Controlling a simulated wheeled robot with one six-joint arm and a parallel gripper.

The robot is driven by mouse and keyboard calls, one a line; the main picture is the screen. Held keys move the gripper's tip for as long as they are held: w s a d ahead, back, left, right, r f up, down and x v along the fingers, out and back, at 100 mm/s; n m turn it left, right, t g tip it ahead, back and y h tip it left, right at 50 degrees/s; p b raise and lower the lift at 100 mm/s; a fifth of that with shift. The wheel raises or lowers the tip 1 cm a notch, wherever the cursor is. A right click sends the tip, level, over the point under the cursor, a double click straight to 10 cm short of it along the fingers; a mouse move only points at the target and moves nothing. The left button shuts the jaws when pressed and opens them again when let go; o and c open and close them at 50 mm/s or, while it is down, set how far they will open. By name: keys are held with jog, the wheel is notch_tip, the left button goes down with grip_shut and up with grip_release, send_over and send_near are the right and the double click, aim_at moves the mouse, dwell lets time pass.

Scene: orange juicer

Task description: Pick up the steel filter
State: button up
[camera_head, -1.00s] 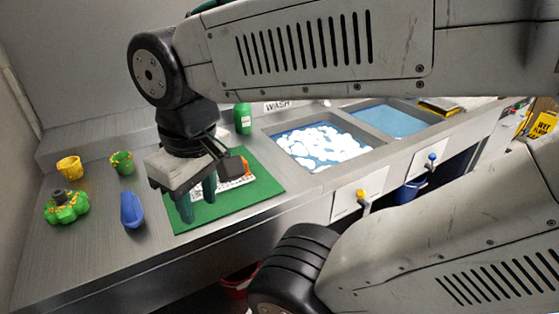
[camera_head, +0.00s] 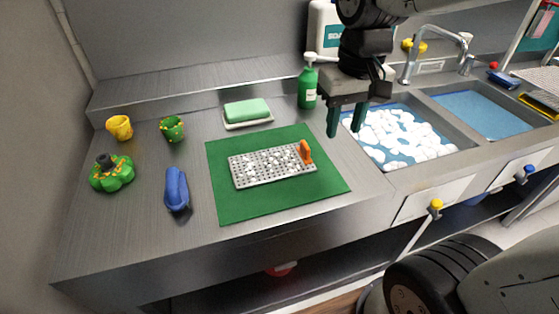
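The steel filter (camera_head: 272,167) is a flat, perforated metal tray with white bits scattered on it and an orange handle (camera_head: 305,152) at its right end. It lies on a green mat (camera_head: 235,202) on the steel counter. My gripper (camera_head: 345,133) hangs to the upper right of the filter in the picture, near the mat's right corner and the first sink. Its two fingers are apart, with nothing between them. The filter is in full view.
A sink basin with white foam (camera_head: 398,136) lies to the right. A green soap bottle (camera_head: 308,86) and a sponge on a dish (camera_head: 248,112) stand behind the mat. A blue object (camera_head: 177,190), yellow cup (camera_head: 119,128), green cup (camera_head: 172,128) and green juicer part (camera_head: 111,173) stand left.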

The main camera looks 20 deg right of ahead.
send_over(305, 145)
jog(key=shift+g, duration=0.3)
jog(key=f, duration=0.5)
jog(key=shift+s+d+f, duration=0.2)
jog(key=shift+s+f, duration=0.05)
jog(key=shift+f, duration=0.1)
jog(key=f, duration=0.7)
jog(key=shift+w+a, duration=0.15)
jog(key=shift+w, duration=0.1)
jog(key=shift+f, duration=0.5)
grip_shut()
